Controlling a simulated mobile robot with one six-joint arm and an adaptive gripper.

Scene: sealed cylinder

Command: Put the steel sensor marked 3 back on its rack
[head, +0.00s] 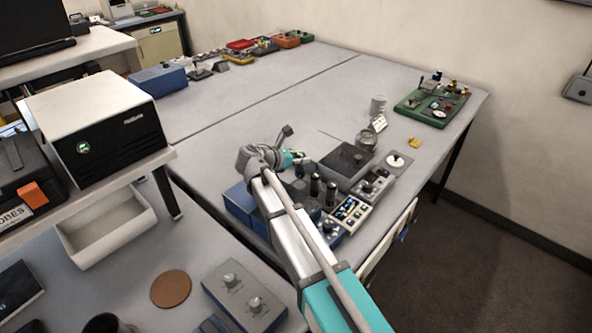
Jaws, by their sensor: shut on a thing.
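My gripper (300,159) is small in the head view, at the end of my arm, just beyond the teal wrist band. It is over the main table, above the devices at its near side. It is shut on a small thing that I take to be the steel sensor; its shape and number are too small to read. Two dark upright cylinders (315,186) stand just below and right of the gripper, near a blue box (239,203). I cannot tell which of these parts is the sensor's rack. My arm hides part of this area.
A dark-topped grey box (347,165), a cream panel with buttons (350,212) and a glass jar (366,141) crowd the space right of the gripper. A green board (432,105) stands at the far right. The table's middle (260,105) is clear.

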